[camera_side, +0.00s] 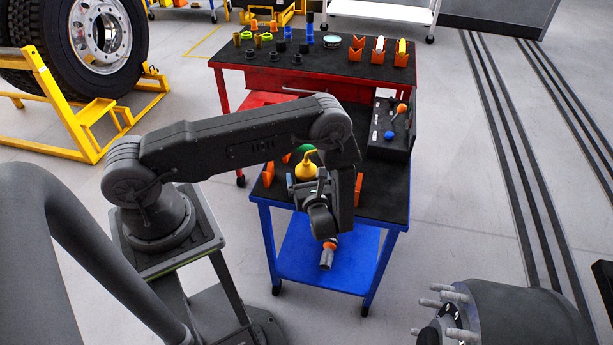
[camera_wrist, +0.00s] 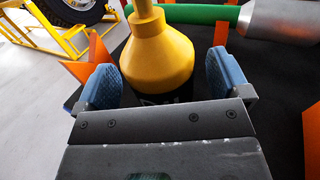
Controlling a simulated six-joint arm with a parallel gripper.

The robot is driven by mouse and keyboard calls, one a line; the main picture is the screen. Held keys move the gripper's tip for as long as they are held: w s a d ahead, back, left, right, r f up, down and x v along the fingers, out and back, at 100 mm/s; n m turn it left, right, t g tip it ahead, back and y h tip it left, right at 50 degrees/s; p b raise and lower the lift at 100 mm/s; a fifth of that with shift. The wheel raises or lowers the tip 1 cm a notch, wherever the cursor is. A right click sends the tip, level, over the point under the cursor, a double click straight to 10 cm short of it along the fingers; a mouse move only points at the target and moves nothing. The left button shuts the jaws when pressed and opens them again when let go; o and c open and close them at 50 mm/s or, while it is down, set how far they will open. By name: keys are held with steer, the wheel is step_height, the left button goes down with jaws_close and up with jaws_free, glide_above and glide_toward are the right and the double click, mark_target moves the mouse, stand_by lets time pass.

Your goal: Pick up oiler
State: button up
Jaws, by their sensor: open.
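The oiler (camera_side: 306,171) has a yellow cone top with a thin spout, and it stands upright on the black top of the blue cart (camera_side: 384,208). In the wrist view the oiler (camera_wrist: 160,58) shows its yellow cone above a dark body. My gripper (camera_side: 304,186) is at the oiler. In the wrist view the blue-padded fingers of my gripper (camera_wrist: 163,78) are open, one on each side of the oiler, with a gap visible on both sides. The lower part of the oiler is hidden behind the gripper body.
Orange holders (camera_side: 268,174) stand close around the oiler. A green-handled tool with a grey metal end (camera_wrist: 277,20) lies behind it. The red cart (camera_side: 312,84) behind carries several sockets and parts.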

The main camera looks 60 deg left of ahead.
mark_target(304, 165)
steer(key=shift+w+a, duration=0.2)
steer(key=shift+a, duration=0.3)
steer(key=c, duration=1)
steer(key=shift+r, duration=0.1)
steer(key=shift+r, duration=0.45)
steer(key=r, duration=0.3)
steer(key=shift+s+a+r, duration=0.35)
steer(key=s+a+r, duration=0.6)
steer(key=s+a, duration=0.1)
steer(key=shift+s+a+r, duration=0.15)
steer(key=shift+s+a, duration=0.05)
steer(key=shift+s, duration=0.15)
